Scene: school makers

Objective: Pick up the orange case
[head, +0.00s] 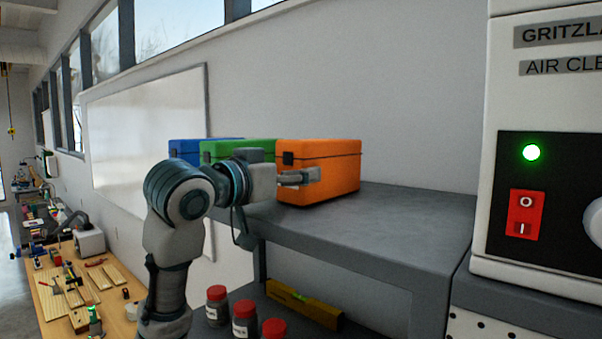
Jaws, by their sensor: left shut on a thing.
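The orange case (335,165) stands upright on the grey top shelf, at the right end of a row of cases. My left gripper (300,177) reaches in from the left at the front of the orange case. Its fingers are shut on the case, near the front left side. The case appears to rest on the shelf; my gripper hides part of its front. The far finger and exact contact are hard to make out. My right gripper is not in view.
A green case (235,147) and a blue case (186,150) stand left of the orange one. The grey shelf (410,215) is clear to the right, up to a white air cleaner (545,90). Below are red-lidded jars (244,310) and a yellow level (303,303).

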